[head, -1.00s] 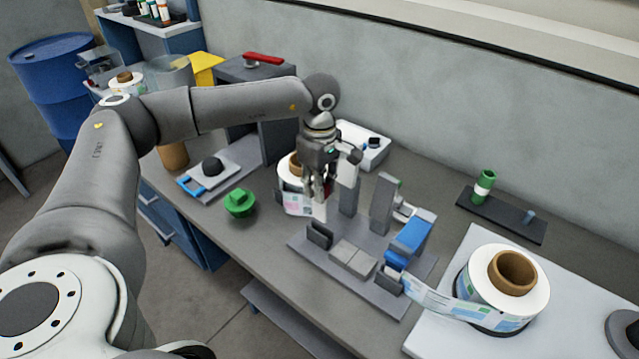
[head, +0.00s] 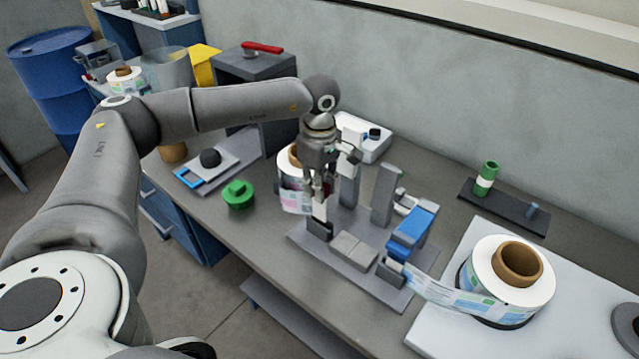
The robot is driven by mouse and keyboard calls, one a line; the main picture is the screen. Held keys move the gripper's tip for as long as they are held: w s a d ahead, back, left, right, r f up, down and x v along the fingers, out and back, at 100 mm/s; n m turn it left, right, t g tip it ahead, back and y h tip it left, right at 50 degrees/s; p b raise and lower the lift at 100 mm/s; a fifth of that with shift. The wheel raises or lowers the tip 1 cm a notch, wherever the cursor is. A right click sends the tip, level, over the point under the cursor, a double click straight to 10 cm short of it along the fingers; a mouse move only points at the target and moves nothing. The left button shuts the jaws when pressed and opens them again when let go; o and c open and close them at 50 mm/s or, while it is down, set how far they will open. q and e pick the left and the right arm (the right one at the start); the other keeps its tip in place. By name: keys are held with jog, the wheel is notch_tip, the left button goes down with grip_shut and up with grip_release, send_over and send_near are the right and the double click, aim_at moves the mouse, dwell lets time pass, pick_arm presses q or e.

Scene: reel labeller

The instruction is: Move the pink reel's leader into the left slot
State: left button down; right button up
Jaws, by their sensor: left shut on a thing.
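The pink reel (head: 286,158) is a white roll on a brown core, partly hidden behind my left gripper (head: 319,192). Its pink-printed leader (head: 296,203) runs right from the roll to a white end below my fingers. My left gripper is shut on that leader, pointing down. The white end is at the left slot, a dark grey block (head: 319,231) on the left of the grey fixture plate (head: 345,278); I cannot tell whether it is inside. My right gripper is not in view.
Two grey posts, including the right one (head: 387,195), and a blue block (head: 411,232) stand on the fixture. A second reel (head: 505,285) on the right has its leader at the right slot block (head: 391,271). A green knob (head: 238,194) stands at the left.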

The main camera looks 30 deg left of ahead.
pick_arm(q)
jog(key=shift+f+b, duration=1.7)
jog(key=shift+f, duration=0.65)
jog(key=c, duration=1.2)
grip_release()
jog(key=shift+o, duration=0.2)
jog(key=shift+r, duration=0.25)
notch_tip(320, 180, up, 12)
jog(key=shift+f, duration=0.2)
jog(key=shift+f, duration=0.1)
